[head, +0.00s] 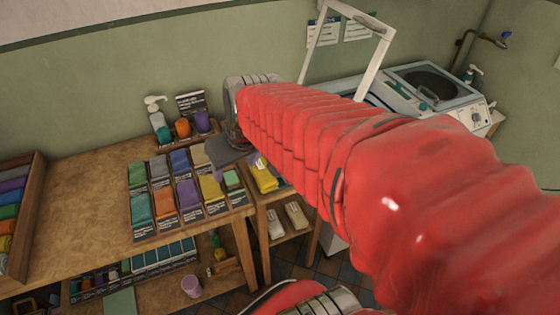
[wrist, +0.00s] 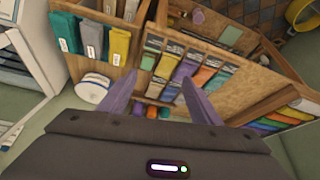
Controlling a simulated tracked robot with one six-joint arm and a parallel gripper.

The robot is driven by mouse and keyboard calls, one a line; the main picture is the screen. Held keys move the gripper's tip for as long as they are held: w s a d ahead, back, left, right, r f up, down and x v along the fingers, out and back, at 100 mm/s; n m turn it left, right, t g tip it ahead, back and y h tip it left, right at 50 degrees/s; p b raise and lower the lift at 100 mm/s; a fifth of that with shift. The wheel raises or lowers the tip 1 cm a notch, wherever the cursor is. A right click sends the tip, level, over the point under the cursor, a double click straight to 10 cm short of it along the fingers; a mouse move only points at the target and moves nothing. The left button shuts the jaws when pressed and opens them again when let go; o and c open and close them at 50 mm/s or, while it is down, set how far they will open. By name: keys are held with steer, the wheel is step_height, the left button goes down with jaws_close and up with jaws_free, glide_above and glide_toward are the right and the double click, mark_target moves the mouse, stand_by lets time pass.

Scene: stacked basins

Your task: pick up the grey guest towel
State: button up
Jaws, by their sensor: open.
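Two grey folded cloths show, and I cannot read their labels to tell which is the guest towel. One grey cloth (head: 159,168) lies in the back row of the labelled rack on the wooden table. The other grey cloth (wrist: 92,38) lies between a teal one (wrist: 66,30) and a yellow one (wrist: 117,45) on the side stand in the wrist view. My gripper (wrist: 160,77) is open, its purple fingers apart with nothing between them. In the head view, my gripper (head: 252,158) is partly hidden by my red arm, above the gap between rack and side stand.
The rack holds purple (head: 188,195), orange (head: 163,200) and green (head: 140,207) cloths. A pump bottle (head: 157,120) and cups stand behind it. A white-framed basin unit (head: 430,88) is at right. The table's left part (head: 85,190) is clear.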

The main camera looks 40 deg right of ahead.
steer(key=w+d+f+m, duration=0.1)
steer(key=d+f, duration=0.4)
steer(key=d, duration=0.5)
steer(key=w+d+f+m, duration=0.1)
steer(key=d+f, duration=0.4)
steer(key=d, duration=0.6)
steer(key=shift+w+f+g+h, duration=0.15)
steer(key=shift+w+g+h, duration=0.25)
steer(key=shift+w, duration=0.25)
steer(key=shift+w+d+f, duration=0.1)
steer(key=x, duration=0.7)
steer(key=shift+w+d+f, duration=0.15)
steer(key=shift+w+f, duration=0.15)
steer(key=shift+f, duration=0.3)
steer(key=shift+x, duration=1.9)
steer(key=shift+w+d+f, duration=0.25)
steer(key=shift+w+f, duration=0.1)
steer(key=shift+f, duration=0.25)
